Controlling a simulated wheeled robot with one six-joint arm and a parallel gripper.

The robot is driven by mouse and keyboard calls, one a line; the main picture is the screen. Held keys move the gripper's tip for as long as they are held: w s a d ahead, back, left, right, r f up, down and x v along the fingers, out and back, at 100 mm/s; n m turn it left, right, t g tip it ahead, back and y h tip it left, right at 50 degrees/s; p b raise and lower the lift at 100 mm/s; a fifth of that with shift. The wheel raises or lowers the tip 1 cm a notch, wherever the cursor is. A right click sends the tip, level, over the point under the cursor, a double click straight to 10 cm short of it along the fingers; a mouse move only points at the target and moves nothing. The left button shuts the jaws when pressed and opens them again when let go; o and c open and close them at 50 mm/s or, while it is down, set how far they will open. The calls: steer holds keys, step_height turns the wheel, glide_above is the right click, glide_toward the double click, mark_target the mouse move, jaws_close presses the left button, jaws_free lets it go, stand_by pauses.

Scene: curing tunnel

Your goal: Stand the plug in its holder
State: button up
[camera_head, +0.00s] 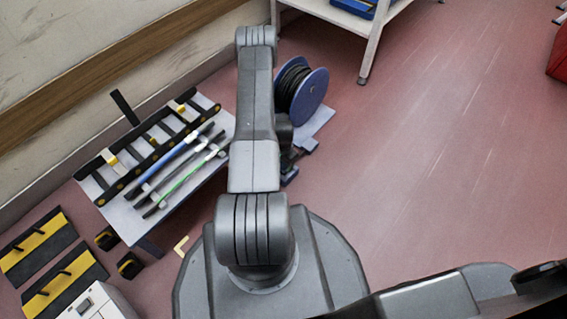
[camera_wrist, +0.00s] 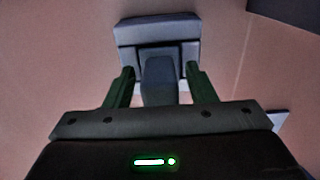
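In the wrist view, my gripper (camera_wrist: 160,72) has its two green fingers apart, one on each side of a dark grey upright piece (camera_wrist: 160,82), which may be the plug. Narrow gaps seem to show between this piece and both fingers. Beyond the fingertips is a wider grey-blue block (camera_wrist: 158,30), which may be the holder. I cannot tell whether the piece sits in that block or stands in front of it. In the head view, my arm hides most of the gripper; small dark and grey-blue parts (camera_head: 304,146) show just right of the arm.
A blue reel of black cable (camera_head: 310,97) stands beside the arm. To the left is a rack board (camera_head: 122,218) with blue and green rods. Yellow-and-black plates (camera_head: 38,246) lie at lower left, and a shelf (camera_head: 338,14) stands at the top. The red floor (camera_head: 455,140) at right is clear.

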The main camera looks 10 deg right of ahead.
step_height(320, 180, up, 12)
steer(key=p, duration=0.4)
steer(key=shift+r+p, duration=0.15)
steer(key=shift+p, duration=0.25)
steer(key=shift+c, duration=0.2)
stand_by(1.0)
